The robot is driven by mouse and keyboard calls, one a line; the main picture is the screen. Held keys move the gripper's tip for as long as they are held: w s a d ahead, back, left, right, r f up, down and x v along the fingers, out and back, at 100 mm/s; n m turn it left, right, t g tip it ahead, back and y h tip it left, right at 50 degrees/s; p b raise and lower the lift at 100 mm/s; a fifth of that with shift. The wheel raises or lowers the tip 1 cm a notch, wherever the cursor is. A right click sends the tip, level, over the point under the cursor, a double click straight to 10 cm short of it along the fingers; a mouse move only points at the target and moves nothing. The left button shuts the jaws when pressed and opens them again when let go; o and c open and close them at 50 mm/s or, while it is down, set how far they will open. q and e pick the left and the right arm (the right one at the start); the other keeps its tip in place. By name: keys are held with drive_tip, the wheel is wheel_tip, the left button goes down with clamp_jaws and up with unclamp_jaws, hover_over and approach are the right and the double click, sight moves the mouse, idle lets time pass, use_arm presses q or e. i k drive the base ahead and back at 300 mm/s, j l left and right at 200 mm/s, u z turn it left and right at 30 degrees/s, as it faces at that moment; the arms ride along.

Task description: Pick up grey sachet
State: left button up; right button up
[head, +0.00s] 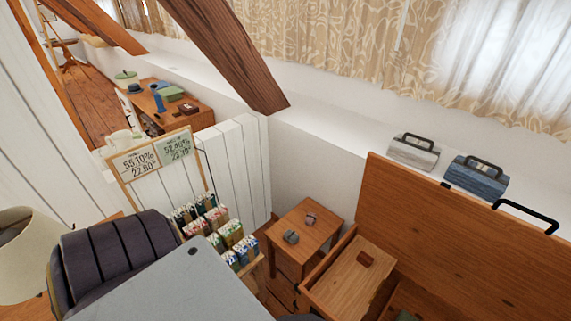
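A small wooden side table (320,222) stands in the corner by the white wall. Two small items lie on its top: a grey-green one (291,236) near the front left and a greyish one (310,218) farther back. Either could be the grey sachet; they are too small to tell. Neither of my grippers shows in the head view.
An open wooden drawer or tray (333,284) beside the table holds a small reddish-brown item (365,258). A rack of cartons (213,230) stands left of the table. A large wooden panel (470,235) fills the right. Two handled boxes (413,155) (476,180) sit on the ledge.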

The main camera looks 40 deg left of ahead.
sight(290, 236)
drive_tip(key=l+u, duration=0.1)
drive_tip(key=u, duration=0.3)
drive_tip(key=l+u, duration=0.1)
drive_tip(key=u, duration=0.65)
drive_tip(key=l+u, duration=0.15)
drive_tip(key=u, duration=0.25)
drive_tip(key=k+j+z, duration=0.25)
drive_tip(key=z, duration=0.2)
drive_tip(key=k+j+z, duration=0.2)
drive_tip(key=z, duration=0.25)
drive_tip(key=k+z, duration=0.4)
